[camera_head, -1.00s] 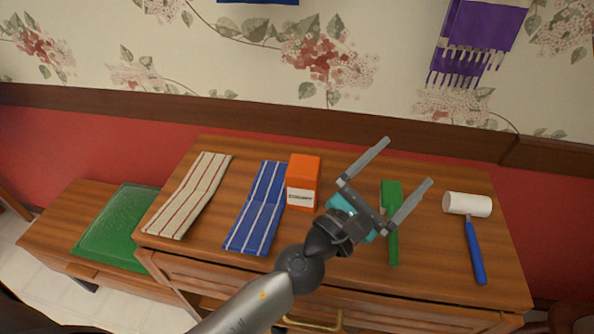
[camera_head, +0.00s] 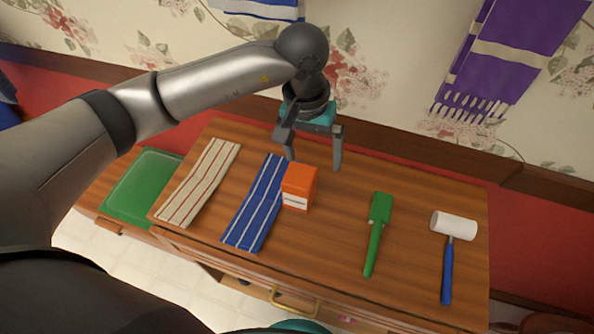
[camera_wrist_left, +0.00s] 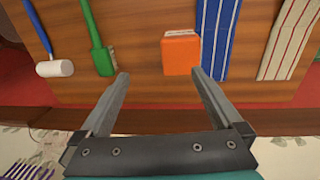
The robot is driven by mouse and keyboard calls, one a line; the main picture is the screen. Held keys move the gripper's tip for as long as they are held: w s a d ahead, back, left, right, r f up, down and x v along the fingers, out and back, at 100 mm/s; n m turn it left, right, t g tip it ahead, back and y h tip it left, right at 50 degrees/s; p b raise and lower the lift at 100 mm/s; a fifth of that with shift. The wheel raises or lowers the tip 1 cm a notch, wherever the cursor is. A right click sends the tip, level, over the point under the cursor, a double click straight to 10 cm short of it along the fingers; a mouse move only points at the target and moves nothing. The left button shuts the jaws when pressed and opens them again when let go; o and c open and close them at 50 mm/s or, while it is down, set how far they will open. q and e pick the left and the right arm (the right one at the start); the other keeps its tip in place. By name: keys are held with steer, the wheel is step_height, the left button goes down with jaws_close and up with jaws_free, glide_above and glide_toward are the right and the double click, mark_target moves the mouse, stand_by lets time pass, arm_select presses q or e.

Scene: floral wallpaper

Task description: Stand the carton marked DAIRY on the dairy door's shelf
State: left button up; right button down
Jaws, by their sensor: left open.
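An orange carton (camera_head: 299,187) with a white label stands upright on the wooden dresser top, touching or beside the blue striped cloth. The label's print is too small to read. The carton also shows in the left wrist view (camera_wrist_left: 180,54), just beyond and between the fingers. My left gripper (camera_head: 314,162) is open and empty, pointing down at the back of the carton. In the left wrist view its fingers (camera_wrist_left: 161,75) are spread wide with nothing between the tips. No dairy door or shelf is in view. My right gripper is not in view.
The dresser top (camera_head: 335,230) holds a blue striped cloth (camera_head: 256,205), a cream striped cloth (camera_head: 200,183), a green brush (camera_head: 379,212) and a white-headed mallet (camera_head: 453,226). A brass drawer handle (camera_head: 295,304) is at the front. The wall is close behind.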

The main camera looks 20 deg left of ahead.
mark_target(298, 174)
arm_select(q)
steer(key=shift+w+a+r+y, duration=0.15)
steer(key=shift+a+r+y, duration=0.1)
steer(key=shift+a, duration=0.3)
steer(key=shift+w+a+r+y, duration=0.15)
steer(key=shift+a+r, duration=0.1)
steer(key=shift+a, duration=0.7)
step_height(298, 174, down, 10)
steer(key=shift+r, duration=0.15)
steer(key=shift+s+d+f, duration=0.1)
steer(key=shift+d+f, duration=0.05)
steer(key=shift+f, duration=1.2)
steer(key=shift+s+d+f, duration=0.1)
steer(key=shift+f, duration=1.25)
steer(key=c, duration=1.5)
steer(key=shift+r, duration=0.1)
jaws_close()
steer(key=shift+r, duration=0.1)
